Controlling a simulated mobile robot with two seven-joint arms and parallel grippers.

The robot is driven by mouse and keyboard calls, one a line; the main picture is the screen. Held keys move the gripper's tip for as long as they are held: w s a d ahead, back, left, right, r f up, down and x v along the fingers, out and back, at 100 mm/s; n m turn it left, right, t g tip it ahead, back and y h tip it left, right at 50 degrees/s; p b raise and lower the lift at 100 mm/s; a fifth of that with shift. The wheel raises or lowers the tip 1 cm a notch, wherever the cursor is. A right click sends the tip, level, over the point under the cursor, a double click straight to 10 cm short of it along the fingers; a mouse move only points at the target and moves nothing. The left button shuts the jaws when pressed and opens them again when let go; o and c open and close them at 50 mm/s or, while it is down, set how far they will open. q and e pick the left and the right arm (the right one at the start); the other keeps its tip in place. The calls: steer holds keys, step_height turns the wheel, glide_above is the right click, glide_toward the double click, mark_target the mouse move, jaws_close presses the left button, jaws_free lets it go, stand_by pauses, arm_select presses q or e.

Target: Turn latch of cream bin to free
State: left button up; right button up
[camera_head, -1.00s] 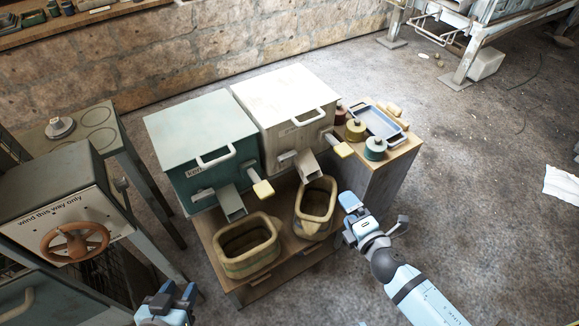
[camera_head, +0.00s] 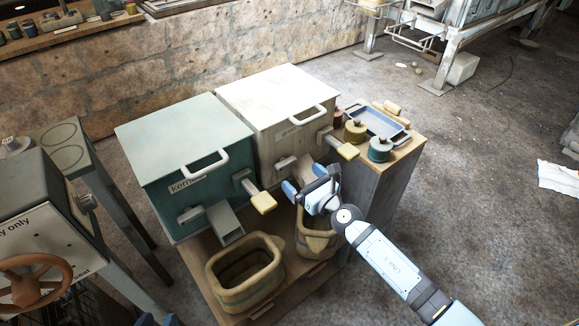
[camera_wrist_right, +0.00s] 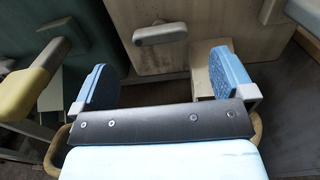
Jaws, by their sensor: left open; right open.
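The cream bin (camera_head: 270,92) stands right of the teal bin (camera_head: 180,140) on a wooden stand. Its latch, a short pale bar (camera_head: 288,162), is on the lower front, and it also shows in the right wrist view (camera_wrist_right: 160,33), lying roughly level. A yellow-ended lever (camera_head: 341,146) sticks out to the latch's right. My right gripper (camera_head: 312,180) is open and empty in front of the cream bin, over the chute and below the latch, apart from it. In the wrist view its blue fingers (camera_wrist_right: 165,85) are wide apart. My left gripper (camera_head: 158,321) barely shows at the bottom edge.
Two wooden tubs stand below, the left one (camera_head: 245,272) and the right one (camera_head: 318,243) partly hidden by my right gripper. The teal bin's yellow-ended lever (camera_head: 262,201) juts out left of my right gripper. A blue tray (camera_head: 375,123) and small pots sit at right.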

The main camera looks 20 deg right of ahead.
mark_target(288, 165)
steer(key=x, duration=0.4)
steer(key=shift+w+a+b, duration=0.1)
steer(key=shift+w+b, duration=0.2)
steer(key=shift+w+a, duration=0.25)
steer(key=shift+w, duration=0.4)
arm_select(q)
steer(key=shift+w+d+r+t+h, duration=0.15)
steer(key=shift+w+d+r+t, duration=0.1)
steer(key=shift+r, duration=0.2)
steer(key=shift+w+d+r+t+h, duration=0.15)
steer(key=shift+w+r+t, duration=0.1)
steer(key=shift+r, duration=0.2)
arm_select(e)
steer(key=shift+c, duration=0.5)
steer(key=c, duration=0.8)
arm_select(q)
steer(key=shift+s+f, duration=0.15)
steer(key=shift+f, duration=0.1)
